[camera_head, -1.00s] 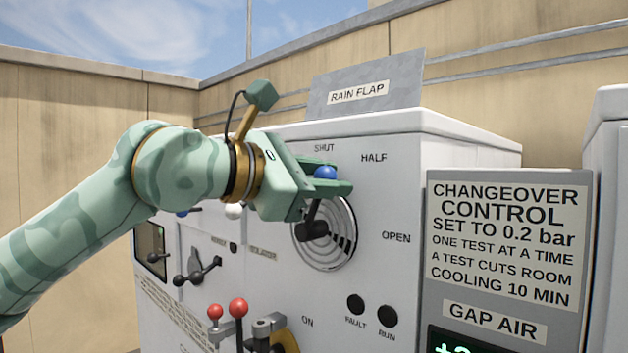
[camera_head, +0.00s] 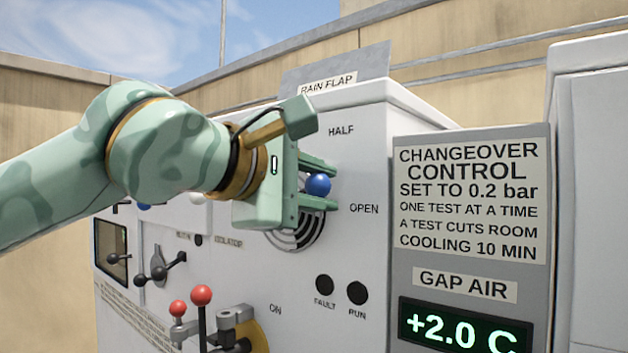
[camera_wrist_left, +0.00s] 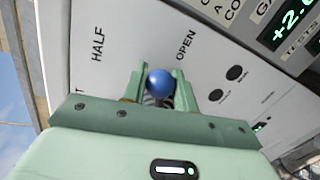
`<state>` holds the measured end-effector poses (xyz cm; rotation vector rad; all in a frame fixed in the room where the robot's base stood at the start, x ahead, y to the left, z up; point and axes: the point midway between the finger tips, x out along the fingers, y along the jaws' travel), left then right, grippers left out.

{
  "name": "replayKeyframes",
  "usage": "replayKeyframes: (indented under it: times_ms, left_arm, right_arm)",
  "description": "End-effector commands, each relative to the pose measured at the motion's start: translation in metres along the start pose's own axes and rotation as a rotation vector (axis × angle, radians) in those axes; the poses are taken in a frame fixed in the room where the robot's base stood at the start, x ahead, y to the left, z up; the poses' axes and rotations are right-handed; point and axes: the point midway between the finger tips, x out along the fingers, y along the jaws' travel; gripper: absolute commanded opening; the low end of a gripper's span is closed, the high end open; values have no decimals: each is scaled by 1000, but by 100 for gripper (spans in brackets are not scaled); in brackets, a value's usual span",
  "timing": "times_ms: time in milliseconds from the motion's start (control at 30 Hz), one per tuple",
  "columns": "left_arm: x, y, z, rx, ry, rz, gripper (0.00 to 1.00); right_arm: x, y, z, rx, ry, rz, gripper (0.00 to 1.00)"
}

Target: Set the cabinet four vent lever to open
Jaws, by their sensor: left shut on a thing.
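The vent lever's blue ball knob (camera_head: 318,184) is between the fingers of my left gripper (camera_head: 318,183), which is shut on it. The knob also shows in the wrist view (camera_wrist_left: 158,83), between both fingertips. The lever points right and a little up, between the HALF label (camera_head: 341,131) and the OPEN label (camera_head: 364,208), closer to OPEN. My right gripper is not in view.
Red-knobbed levers (camera_head: 201,296) and small black levers (camera_head: 168,266) stick out lower on the white cabinet (camera_head: 385,120). A grey changeover panel (camera_head: 400,270) stands at right, its display (camera_head: 458,326) reading +2.0 C. A rain flap plate (camera_head: 340,68) rises on top.

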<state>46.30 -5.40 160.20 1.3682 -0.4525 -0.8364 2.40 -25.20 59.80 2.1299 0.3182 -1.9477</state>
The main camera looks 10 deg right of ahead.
Motion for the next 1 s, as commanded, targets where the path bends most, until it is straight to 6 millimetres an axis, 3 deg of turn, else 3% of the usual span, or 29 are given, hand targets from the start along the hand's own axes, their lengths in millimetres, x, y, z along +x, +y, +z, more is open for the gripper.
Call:
replayKeyframes:
  times_ms: [600, 633, 667, 700, 1000]
  left_arm:
    - [0, -2, 0, 38, 9, -1, 0]
    - [0, -2, 0, 38, 9, -1, 37]
    - [0, -2, 0, 38, 9, -1, 45]
    - [0, -3, 0, 37, 9, -1, 48]
    - [-2, -3, 0, 37, 8, -1, 48]
  right_arm:
    - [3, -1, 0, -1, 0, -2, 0]
    - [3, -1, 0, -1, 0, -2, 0]
    - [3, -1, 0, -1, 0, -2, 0]
    - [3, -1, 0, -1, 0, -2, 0]
    - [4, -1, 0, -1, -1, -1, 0]
